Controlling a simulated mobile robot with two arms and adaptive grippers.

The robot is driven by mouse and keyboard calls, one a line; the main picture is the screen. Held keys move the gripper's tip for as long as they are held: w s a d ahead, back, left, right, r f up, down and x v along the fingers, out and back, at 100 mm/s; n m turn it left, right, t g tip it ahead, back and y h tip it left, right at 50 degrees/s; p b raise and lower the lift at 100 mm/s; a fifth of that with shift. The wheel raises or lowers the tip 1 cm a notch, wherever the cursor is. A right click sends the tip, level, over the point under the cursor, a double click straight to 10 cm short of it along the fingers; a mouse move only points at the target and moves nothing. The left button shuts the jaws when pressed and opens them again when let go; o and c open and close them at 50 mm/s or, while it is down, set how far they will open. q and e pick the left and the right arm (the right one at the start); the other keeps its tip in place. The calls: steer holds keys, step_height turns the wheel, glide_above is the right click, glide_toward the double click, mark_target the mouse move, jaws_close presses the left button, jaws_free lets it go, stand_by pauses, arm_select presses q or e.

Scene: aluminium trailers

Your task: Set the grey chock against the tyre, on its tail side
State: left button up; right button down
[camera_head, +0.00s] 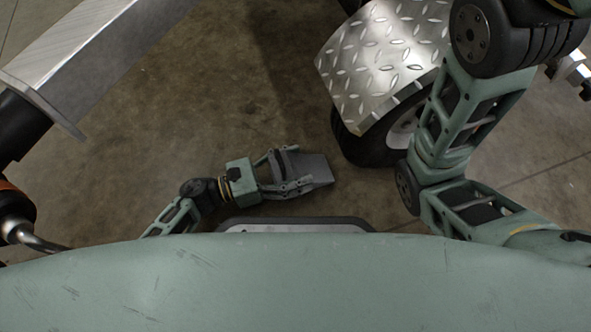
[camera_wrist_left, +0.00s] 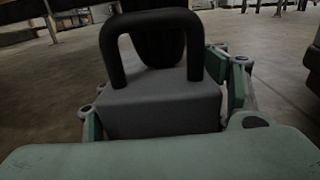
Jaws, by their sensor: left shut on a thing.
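The grey chock (camera_head: 317,168) is a wedge with a dark loop handle, low over or on the concrete floor; I cannot tell whether it touches the floor. My left gripper (camera_head: 290,171) is shut on it, with the chock's thin end pointing right. The black tyre (camera_head: 372,150) is just right of the chock, partly under the fender; a small gap seems to separate them. In the left wrist view the chock's grey block (camera_wrist_left: 160,105) sits between the fingers, its handle (camera_wrist_left: 113,50) upright. The dark round shape beyond the handle looks like the tyre (camera_wrist_left: 156,42). My right gripper is out of view.
A diamond-plate fender (camera_head: 385,60) covers the tyre's top. A broad aluminium beam (camera_head: 95,60) crosses the upper left. My right arm passes in front of the wheel's right side. Bare floor (camera_head: 215,100) lies between beam and fender.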

arm_select(q)
steer(key=shift+f, duration=0.1)
steer(key=o, duration=1.7)
steer(key=shift+f, duration=0.2)
steer(key=shift+r, duration=0.15)
steer(key=p+v, duration=0.4)
steer(key=v, duration=0.7)
steer(key=shift+a+p, duration=0.15)
steer(key=shift+p, duration=0.25)
steer(key=shift+s+a, duration=0.15)
steer(key=shift+a, duration=0.15)
